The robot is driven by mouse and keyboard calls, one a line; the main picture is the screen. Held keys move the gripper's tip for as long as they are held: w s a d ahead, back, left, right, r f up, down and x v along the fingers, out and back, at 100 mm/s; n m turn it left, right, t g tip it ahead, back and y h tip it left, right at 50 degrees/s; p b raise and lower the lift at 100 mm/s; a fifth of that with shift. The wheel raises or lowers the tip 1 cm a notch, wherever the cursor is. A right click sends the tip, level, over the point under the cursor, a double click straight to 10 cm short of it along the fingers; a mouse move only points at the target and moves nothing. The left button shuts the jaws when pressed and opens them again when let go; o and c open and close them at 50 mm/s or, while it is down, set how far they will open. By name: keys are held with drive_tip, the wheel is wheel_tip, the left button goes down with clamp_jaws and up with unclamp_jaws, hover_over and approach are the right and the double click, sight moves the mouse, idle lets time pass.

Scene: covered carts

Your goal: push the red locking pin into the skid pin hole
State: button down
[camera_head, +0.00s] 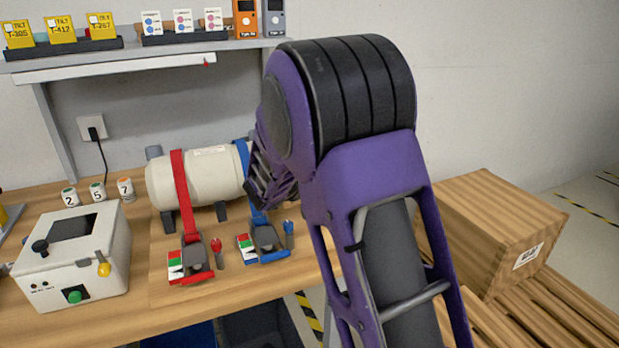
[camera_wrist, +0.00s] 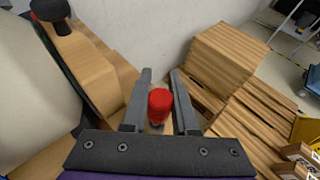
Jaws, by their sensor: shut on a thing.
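In the wrist view my gripper (camera_wrist: 161,76) is shut on the red locking pin (camera_wrist: 160,103), whose rounded red head shows between the two dark fingers. The pin's lower end is mostly hidden. In the head view my purple arm covers the gripper and the held pin. A cream tank (camera_head: 200,188) lies on its side on the wooden bench, with a red strap (camera_head: 181,190) and a blue strap (camera_head: 243,160) over it. The cream tank also fills the left of the wrist view (camera_wrist: 30,95). I cannot make out the skid pin hole in either view.
Another red pin (camera_head: 216,250) and a blue pin (camera_head: 288,232) stand beside the strap buckles. A white control box (camera_head: 75,255) is on the left of the bench. Wooden crates (camera_head: 490,225) stand to the right. A shelf (camera_head: 150,48) runs above the bench.

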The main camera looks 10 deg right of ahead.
drive_tip(key=shift+f+b, duration=0.85)
drive_tip(key=shift+f, duration=0.25)
drive_tip(key=shift+r, duration=0.2)
wheel_tip(320, 180, up, 4)
drive_tip(key=p, duration=0.3)
idle(0.4)
drive_tip(key=shift+f+b, duration=1.25)
drive_tip(key=shift+b, duration=0.15)
idle(1.6)
drive_tip(key=shift+f, duration=0.9)
drive_tip(key=c, duration=0.6)
unclamp_jaws()
drive_tip(key=shift+f, duration=0.1)
